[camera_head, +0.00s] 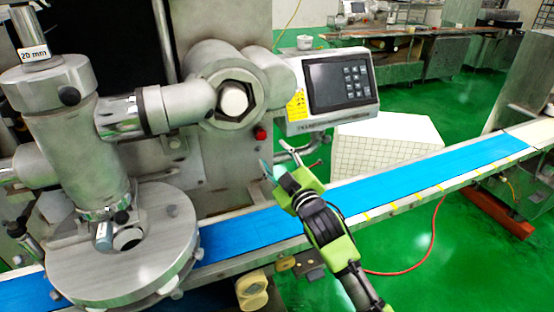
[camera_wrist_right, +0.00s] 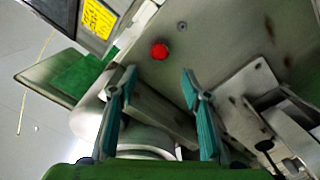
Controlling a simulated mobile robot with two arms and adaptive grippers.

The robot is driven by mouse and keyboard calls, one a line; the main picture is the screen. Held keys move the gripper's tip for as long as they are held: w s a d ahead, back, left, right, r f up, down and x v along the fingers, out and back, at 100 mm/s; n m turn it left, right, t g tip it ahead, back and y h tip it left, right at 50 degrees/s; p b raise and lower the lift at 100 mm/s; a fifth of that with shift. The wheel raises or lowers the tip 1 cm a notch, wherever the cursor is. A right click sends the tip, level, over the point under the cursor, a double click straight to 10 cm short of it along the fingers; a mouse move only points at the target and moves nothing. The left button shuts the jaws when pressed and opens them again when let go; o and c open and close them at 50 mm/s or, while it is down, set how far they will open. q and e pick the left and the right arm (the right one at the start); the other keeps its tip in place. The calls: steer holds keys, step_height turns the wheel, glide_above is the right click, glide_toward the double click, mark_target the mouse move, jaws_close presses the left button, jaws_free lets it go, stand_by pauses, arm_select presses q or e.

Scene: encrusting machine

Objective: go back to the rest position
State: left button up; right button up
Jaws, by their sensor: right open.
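My right gripper (camera_head: 279,166) reaches in from the bottom of the head view, over the blue conveyor belt (camera_head: 371,196) and in front of the encrusting machine (camera_head: 208,170). In the right wrist view its two teal fingers (camera_wrist_right: 159,104) are spread apart with nothing between them. Past the fingertips, the machine's metal face shows with a red button (camera_wrist_right: 160,51); the button also shows in the head view (camera_head: 261,134). The gripper is apart from the button as far as I can see. My left gripper is not in view.
The control panel (camera_head: 340,84) juts out above the gripper. A round metal turret (camera_head: 125,262) stands at the left over the belt. A white block with grid lines (camera_head: 390,142) is behind the belt. A red hose (camera_head: 425,255) lies on the green floor at the right.

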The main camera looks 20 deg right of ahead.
steer(key=shift+s, duration=0.45)
